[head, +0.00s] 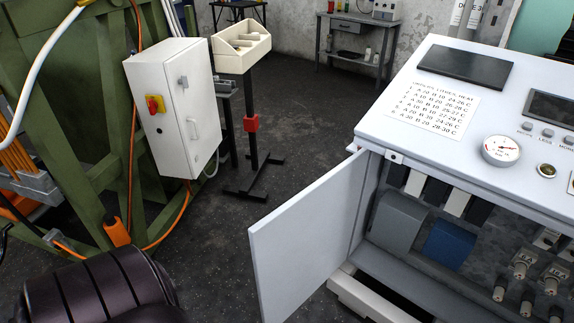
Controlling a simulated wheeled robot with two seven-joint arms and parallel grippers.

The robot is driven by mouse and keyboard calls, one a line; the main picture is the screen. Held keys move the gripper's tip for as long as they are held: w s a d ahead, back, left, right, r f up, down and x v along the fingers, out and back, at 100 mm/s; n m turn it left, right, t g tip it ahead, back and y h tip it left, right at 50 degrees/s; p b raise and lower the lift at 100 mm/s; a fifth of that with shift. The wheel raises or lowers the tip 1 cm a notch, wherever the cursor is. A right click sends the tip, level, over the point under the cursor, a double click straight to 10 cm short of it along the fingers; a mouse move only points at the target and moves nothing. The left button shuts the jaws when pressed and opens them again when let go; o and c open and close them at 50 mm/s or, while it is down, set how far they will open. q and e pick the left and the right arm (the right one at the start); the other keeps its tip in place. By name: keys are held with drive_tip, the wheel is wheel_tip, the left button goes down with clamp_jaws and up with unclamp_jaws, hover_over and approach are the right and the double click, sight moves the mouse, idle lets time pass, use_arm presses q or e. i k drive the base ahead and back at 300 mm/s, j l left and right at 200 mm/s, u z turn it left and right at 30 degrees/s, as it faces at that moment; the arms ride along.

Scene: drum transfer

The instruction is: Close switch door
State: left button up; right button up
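A white switch door (305,240) stands open on the left side of the white control cabinet (410,130). It is hinged near the cabinet's left front edge and swings out toward the lower left, well away from the opening. Behind it the compartment shows a grey block (398,222), a blue block (449,243), black and white switches along the top, and several round fuses (521,270) at the right. Neither of my grippers is in view.
A grey-white electrical box (175,105) with a red and yellow switch hangs on the green frame at left. A stand (251,122) with a cream bin (241,45) is behind it. A workbench (357,40) stands at the back. Dark floor between is clear.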

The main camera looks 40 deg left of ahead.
sight(295, 249)
drive_tip(key=k+j+z, duration=0.1)
drive_tip(key=j, duration=0.3)
drive_tip(key=k+j+z, duration=0.1)
drive_tip(key=j, duration=0.35)
drive_tip(key=k+j+z, duration=0.1)
drive_tip(key=j, duration=0.3)
drive_tip(key=k+j+z, duration=0.1)
drive_tip(key=j, duration=0.3)
drive_tip(key=k+j+z, duration=0.1)
drive_tip(key=j, duration=0.25)
drive_tip(key=i+j+z, duration=0.1)
drive_tip(key=j, duration=0.35)
drive_tip(key=i+j+z, duration=0.15)
drive_tip(key=j, duration=0.25)
drive_tip(key=i+j+z, duration=0.1)
drive_tip(key=j, duration=0.35)
